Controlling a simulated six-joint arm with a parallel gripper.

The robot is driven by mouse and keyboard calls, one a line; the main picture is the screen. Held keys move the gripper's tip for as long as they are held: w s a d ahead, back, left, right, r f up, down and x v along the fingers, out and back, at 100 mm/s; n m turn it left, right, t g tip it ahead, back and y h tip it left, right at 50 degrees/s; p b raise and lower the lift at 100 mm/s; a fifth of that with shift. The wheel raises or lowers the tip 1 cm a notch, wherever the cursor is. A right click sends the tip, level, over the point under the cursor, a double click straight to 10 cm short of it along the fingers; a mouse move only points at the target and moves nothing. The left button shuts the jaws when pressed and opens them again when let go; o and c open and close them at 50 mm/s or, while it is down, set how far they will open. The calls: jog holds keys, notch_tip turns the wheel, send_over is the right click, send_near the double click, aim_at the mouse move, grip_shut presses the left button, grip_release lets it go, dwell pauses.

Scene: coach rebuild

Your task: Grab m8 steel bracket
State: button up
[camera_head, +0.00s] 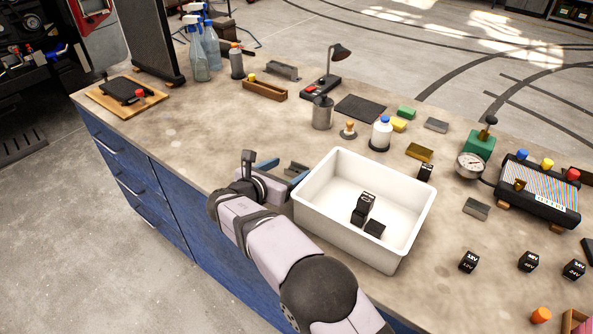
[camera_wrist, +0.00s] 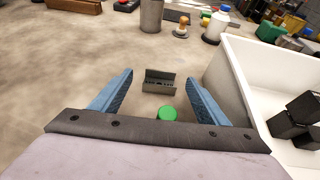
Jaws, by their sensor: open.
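My gripper (camera_head: 290,168) is open, with two blue fingers, low over the worktop beside the white bin. In the wrist view my gripper (camera_wrist: 158,80) has a small grey steel bracket (camera_wrist: 160,86) lined up between its fingers, a little beyond the tips. The bracket is L-shaped, with holes along it, and touches neither finger. In the head view this bracket (camera_head: 297,167) is partly hidden by the fingers. Other grey angle pieces lie right of the bin (camera_head: 476,209), at the back right (camera_head: 436,125) and far back (camera_head: 283,70). No M8 mark is readable.
The white bin (camera_head: 325,212) stands close right of my gripper and holds several black blocks (camera_head: 366,203). A metal cylinder (camera_head: 322,113), a knobbed stand (camera_head: 348,131) and a white bottle (camera_head: 381,134) stand behind. The worktop to the left (camera_head: 190,125) is clear.

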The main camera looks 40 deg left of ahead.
aim_at(299, 164)
jog(key=p+x, duration=0.1)
jog(key=x, duration=0.2)
jog(key=shift+w+d+p, duration=0.1)
jog(key=shift+d+p, duration=0.05)
jog(key=shift+p, duration=0.15)
jog(key=shift+x, duration=0.95)
jog(key=c, duration=1.2)
